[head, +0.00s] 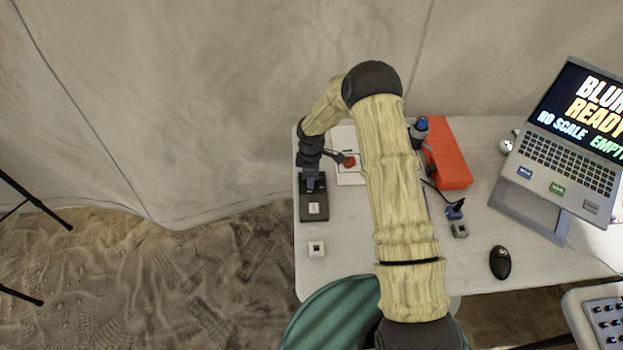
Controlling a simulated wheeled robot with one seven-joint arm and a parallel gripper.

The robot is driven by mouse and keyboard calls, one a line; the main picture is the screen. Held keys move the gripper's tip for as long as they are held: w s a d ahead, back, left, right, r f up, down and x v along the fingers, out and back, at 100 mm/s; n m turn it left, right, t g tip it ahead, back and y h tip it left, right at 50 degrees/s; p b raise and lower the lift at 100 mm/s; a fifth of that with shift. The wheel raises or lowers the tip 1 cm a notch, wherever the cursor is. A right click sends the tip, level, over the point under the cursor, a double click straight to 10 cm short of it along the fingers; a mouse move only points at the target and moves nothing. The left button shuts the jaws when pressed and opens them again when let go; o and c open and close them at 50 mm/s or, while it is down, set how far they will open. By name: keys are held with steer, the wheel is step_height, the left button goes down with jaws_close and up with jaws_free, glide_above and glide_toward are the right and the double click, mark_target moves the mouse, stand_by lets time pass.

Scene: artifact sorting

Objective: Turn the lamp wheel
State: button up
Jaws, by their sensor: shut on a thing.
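A dark, flat device (309,212) with a pale square on its front part lies at the table's left edge. My gripper (311,181) points down at the back end of this device. It is shut on a small part there, which I take to be the lamp wheel. The fingers and my wrist hide most of that part, so its shape and how far it is turned cannot be seen. A little blue shows at the fingertips.
A red knob (349,161) on a white plate stands right of my gripper, close to it. A red box (450,160), a laptop (570,160) and a black mouse (500,262) are further right. A small white block (316,249) lies in front of the device.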

steer(key=m+b, duration=0.1)
steer(key=m, duration=0.3)
steer(key=shift+m+b, duration=0.3)
steer(key=shift+b, duration=0.05)
steer(key=m+b, duration=0.1)
steer(key=m, duration=0.2)
steer(key=shift+w+m, duration=0.1)
steer(key=shift+m, duration=0.3)
steer(key=m+b, duration=0.1)
steer(key=m, duration=0.3)
steer(key=shift+d, duration=0.1)
steer(key=shift+m, duration=2.2)
steer(key=o, duration=1)
steer(key=shift+r, duration=0.1)
step_height(320, 180, up, 17)
steer(key=shift+r+b, duration=0.15)
steer(key=shift+b, duration=0.6)
